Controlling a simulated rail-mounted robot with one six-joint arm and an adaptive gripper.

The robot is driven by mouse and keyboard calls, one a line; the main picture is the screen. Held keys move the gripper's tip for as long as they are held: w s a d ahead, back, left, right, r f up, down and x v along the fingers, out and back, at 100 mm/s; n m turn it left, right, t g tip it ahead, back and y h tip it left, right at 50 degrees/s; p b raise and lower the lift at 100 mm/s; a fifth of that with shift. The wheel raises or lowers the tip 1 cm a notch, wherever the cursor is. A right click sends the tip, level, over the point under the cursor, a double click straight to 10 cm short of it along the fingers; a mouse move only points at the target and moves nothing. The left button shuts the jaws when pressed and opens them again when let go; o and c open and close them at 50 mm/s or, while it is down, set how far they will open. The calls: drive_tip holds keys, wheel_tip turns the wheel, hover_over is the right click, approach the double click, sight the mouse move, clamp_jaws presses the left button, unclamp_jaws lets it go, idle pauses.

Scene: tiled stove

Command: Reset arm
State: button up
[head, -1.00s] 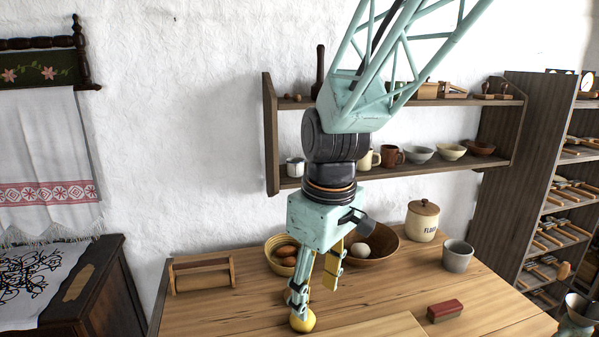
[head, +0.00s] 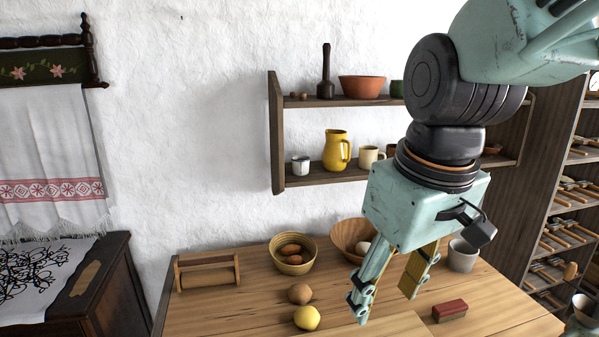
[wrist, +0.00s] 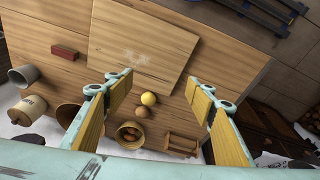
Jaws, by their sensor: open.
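My gripper (head: 388,292) is open and empty, raised above the wooden table (head: 232,309) toward its right half, with its fingers pointing down. In the wrist view its two padded fingers (wrist: 157,107) are spread wide apart with nothing between them touching. A yellow round fruit (head: 307,318) lies on the table to the left of the gripper, with a brown round item (head: 299,293) just behind it. Both also show in the wrist view, the yellow fruit (wrist: 148,98) and the brown item (wrist: 140,112), below and between the fingers.
A basket (head: 293,268) with brown eggs and a bowl (head: 345,234) stand at the back. A wooden rack (head: 207,271) is at the left, a red block (head: 449,310) and grey cup (head: 462,257) at the right. A wall shelf (head: 277,135) holds a yellow pitcher (head: 337,150).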

drive_tip(key=s+d+r+m, duration=0.1)
drive_tip(key=s+d+m, duration=0.1)
drive_tip(key=s, duration=0.5)
drive_tip(key=s+d+r+m+t, duration=0.1)
drive_tip(key=s+d+m, duration=0.2)
drive_tip(key=s, duration=0.4)
drive_tip(key=shift+s+d+r+t+h+b, duration=0.2)
drive_tip(key=shift+d+r+t+h+b, duration=0.1)
drive_tip(key=shift+d, duration=0.5)
drive_tip(key=shift+o, duration=0.5)
drive_tip(key=shift+w, duration=0.1)
drive_tip(key=w+a+f+n+g+p, duration=0.1)
drive_tip(key=w+a+f+n, duration=0.3)
drive_tip(key=w, duration=0.4)
drive_tip(key=w+a+f+n+g+p, duration=0.1)
drive_tip(key=w+a+n, duration=0.3)
drive_tip(key=w+a, duration=0.25)
drive_tip(key=w+a+f+n+g+p, duration=0.1)
drive_tip(key=w+a+f+n, duration=0.25)
drive_tip(key=w, duration=0.55)
drive_tip(key=w+a+f+n, duration=0.3)
drive_tip(key=a+f+n, duration=0.1)
drive_tip(key=a+f, duration=0.7)
drive_tip(key=w+a+f+n+g, duration=0.1)
drive_tip(key=w+a+f+n, duration=0.3)
drive_tip(key=a+f, duration=0.7)
drive_tip(key=shift+w+a+n, duration=0.25)
drive_tip(key=shift+a+n, duration=0.25)
drive_tip(key=shift+n, duration=0.05)
